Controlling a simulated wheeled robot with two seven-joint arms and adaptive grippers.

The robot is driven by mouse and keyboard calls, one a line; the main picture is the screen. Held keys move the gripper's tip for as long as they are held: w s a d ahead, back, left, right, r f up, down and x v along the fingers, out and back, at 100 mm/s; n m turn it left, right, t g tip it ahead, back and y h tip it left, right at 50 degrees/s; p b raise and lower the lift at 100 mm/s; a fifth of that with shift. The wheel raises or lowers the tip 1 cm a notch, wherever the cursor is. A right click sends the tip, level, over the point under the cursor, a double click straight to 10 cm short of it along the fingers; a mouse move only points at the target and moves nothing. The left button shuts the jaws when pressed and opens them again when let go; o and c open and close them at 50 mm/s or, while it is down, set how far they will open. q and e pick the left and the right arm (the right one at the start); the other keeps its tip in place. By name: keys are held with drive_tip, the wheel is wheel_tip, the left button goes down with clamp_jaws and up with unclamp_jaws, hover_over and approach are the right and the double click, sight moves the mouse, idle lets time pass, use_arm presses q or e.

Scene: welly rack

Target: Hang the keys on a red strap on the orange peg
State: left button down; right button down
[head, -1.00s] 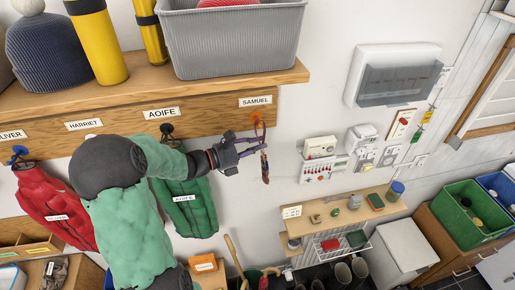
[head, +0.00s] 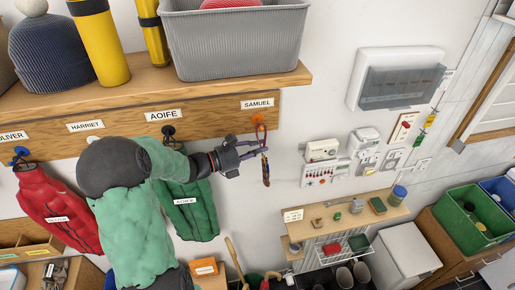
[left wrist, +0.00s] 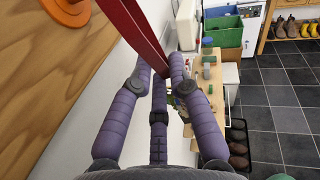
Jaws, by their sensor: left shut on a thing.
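The orange peg (head: 257,118) sits on the wooden rail under the SAMUEL label. In the left wrist view the orange peg (left wrist: 68,10) shows at the top left. The red strap (head: 261,136) stands up as a loop from my left gripper (head: 262,152), close beside the peg; I cannot tell whether the loop is around it. In the left wrist view the purple fingers of my left gripper (left wrist: 163,70) are shut on the red strap (left wrist: 135,28). The keys (head: 265,172) hang below the fingers in the head view. My right gripper is not in view.
A grey ribbed bin (head: 235,45) stands on the shelf (head: 125,88) above the rail. A green jacket (head: 190,212) and a red jacket (head: 60,215) hang from other pegs to the left.

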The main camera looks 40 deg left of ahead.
use_arm(q)
drive_tip(key=c, duration=1.1)
unclamp_jaws()
drive_tip(key=v, duration=1.2)
